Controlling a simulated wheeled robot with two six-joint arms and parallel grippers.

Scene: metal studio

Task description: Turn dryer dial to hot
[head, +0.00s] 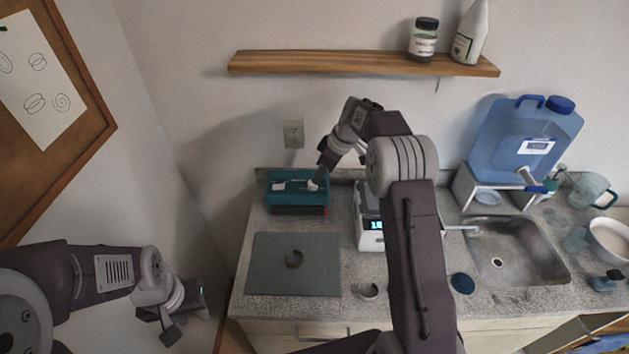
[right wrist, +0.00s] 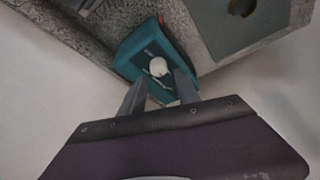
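The dryer is a teal box (head: 297,198) at the back left of the counter; it also shows in the right wrist view (right wrist: 135,50). Its white round dial (right wrist: 159,67) sits on the top face, with pale markings beside it. My right gripper (head: 317,181) is over the dryer's right part, pointing down. In the right wrist view its two fingers (right wrist: 160,82) are apart, with the dial just beyond and between their tips. I cannot tell whether they touch it. My left gripper (head: 184,322) hangs left of the counter, empty, fingers apart.
A grey mat (head: 262,277) with a dark ring (head: 294,258) lies in front of the dryer. A white scale (head: 369,236) stands to its right, partly behind my right arm. A wall shelf (head: 310,62) is above. The sink (head: 515,250) and blue water jug (head: 515,140) are further right.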

